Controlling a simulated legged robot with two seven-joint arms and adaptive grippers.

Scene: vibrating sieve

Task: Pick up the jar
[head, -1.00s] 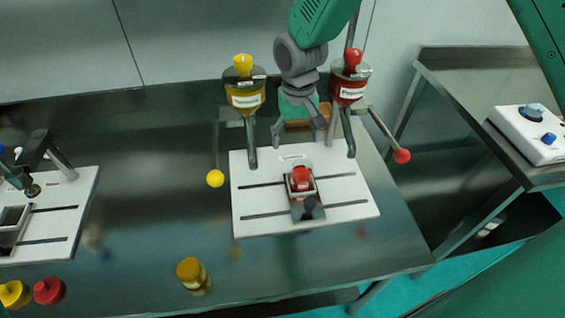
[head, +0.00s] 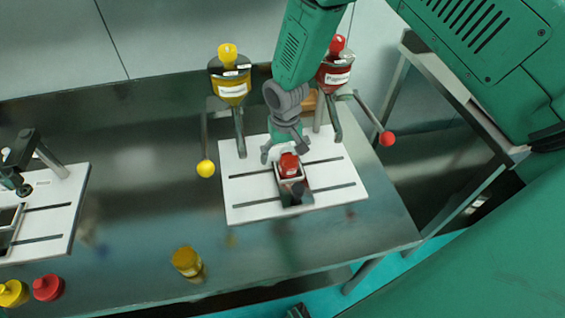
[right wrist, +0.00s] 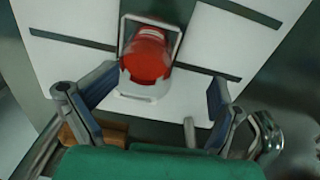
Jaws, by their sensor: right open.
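A jar with a red lid (head: 289,165) stands in a small metal holder on the white slotted board (head: 245,200). In the right wrist view the red lid (right wrist: 147,55) is large and a little blurred, inside the square frame. My right gripper (head: 285,151) is open just behind and above this jar, its fingers apart and pointing toward it. A second jar, with a yellow-brown lid (head: 186,257), stands alone near the table's front edge. My left gripper is not seen.
A yellow hopper (head: 231,84) and a red hopper (head: 335,72) flank my right arm; levers with a yellow ball (head: 205,168) and a red ball (head: 387,139) stick out. Yellow (head: 13,293) and red lids (head: 47,288) lie front left. The middle of the table is clear.

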